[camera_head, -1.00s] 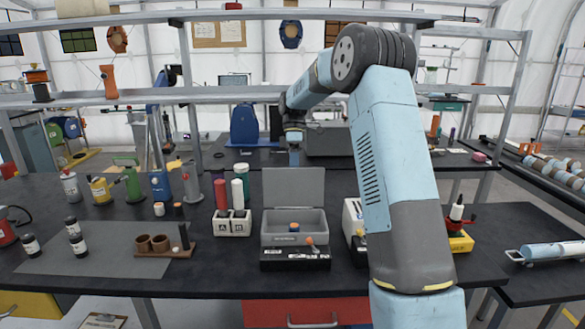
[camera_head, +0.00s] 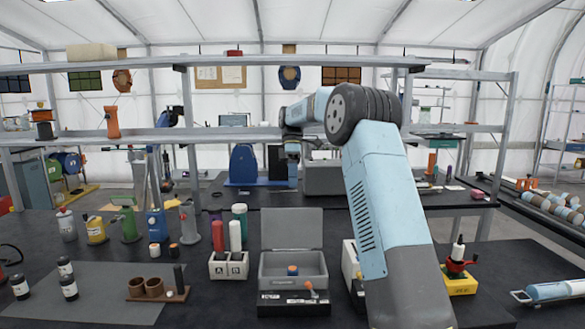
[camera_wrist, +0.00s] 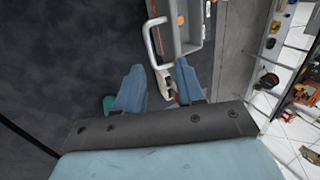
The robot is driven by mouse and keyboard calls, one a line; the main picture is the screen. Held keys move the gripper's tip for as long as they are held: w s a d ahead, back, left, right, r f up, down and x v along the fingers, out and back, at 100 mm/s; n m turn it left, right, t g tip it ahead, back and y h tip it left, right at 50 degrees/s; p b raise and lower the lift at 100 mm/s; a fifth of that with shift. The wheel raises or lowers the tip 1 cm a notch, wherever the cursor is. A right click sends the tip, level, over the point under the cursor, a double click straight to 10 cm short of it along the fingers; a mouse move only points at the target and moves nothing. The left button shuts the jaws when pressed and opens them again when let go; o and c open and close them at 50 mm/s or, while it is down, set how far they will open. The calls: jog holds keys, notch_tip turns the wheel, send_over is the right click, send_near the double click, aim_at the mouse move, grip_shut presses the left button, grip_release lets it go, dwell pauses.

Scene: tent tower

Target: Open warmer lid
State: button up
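My gripper (camera_head: 292,152) hangs farther back and above the lid in the picture. In the wrist view my gripper (camera_wrist: 160,88) has its blue fingers apart with nothing clearly between them. A grey box with a pale handle (camera_wrist: 150,38) lies just beyond the fingertips; I cannot tell whether it is the warmer.
A white A/B holder (camera_head: 229,265) with red and white bottles stands left of the warmer. A yellow stand (camera_head: 459,282) is on the right. Shelf rails (camera_head: 230,133) cross behind the bench. A grey mat (camera_head: 85,285) carries small bottles and brown cups.

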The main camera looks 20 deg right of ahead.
jog(key=shift+v, duration=2.2)
